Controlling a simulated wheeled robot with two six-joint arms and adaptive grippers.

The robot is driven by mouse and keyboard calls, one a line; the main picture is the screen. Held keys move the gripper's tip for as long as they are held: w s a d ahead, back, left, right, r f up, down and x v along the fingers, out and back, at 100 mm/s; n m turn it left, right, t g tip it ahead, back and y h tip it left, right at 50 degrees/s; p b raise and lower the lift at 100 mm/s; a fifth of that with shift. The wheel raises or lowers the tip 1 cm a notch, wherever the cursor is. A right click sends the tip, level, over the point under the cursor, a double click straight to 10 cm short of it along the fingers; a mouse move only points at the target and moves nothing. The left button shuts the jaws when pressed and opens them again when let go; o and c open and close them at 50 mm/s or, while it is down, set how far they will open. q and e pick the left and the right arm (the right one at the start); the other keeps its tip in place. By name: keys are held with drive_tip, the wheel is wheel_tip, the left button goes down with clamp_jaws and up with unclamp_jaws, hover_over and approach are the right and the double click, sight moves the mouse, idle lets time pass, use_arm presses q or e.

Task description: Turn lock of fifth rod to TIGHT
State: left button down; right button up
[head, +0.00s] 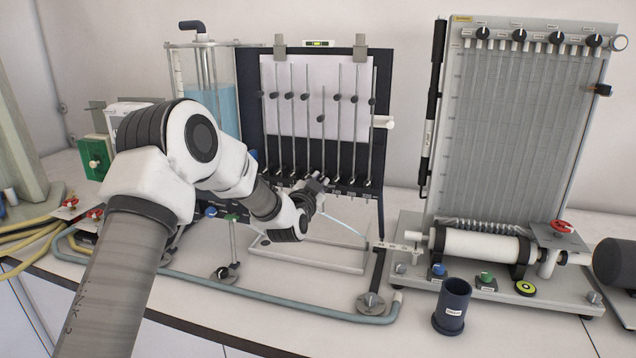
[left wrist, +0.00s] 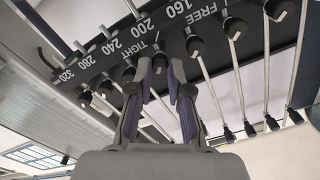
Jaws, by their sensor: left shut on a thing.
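The manometer board (head: 376,165) stands upright with several thin vertical rods, each with a black lock knob on the bottom bar. The fifth rod (head: 322,150) from the left has its slider (head: 320,119) lower than the others. My left gripper (head: 318,184) is at the foot of this rod. In the left wrist view, the left gripper (left wrist: 160,80) is shut on a black lock knob (left wrist: 160,62), one finger on each side. White labels TIGHT (left wrist: 150,43) and FREE (left wrist: 203,20) are on the bar beside it. The fingers partly hide the knob. My right gripper is out of view.
A tilted board with many tubes (head: 510,130) stands to the right, with a dark cup (head: 452,305) before it. A water tank (head: 225,85) is at the left. Neighbouring lock knobs (left wrist: 196,47) sit close beside my fingers.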

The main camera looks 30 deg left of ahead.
use_arm(q)
drive_tip(key=c, duration=1.4)
unclamp_jaws()
drive_tip(key=shift+a, duration=0.1)
drive_tip(key=shift+o, duration=0.2)
drive_tip(key=shift+w+a+f, duration=0.15)
drive_tip(key=shift+w+f, duration=0.1)
drive_tip(key=v, duration=1.2)
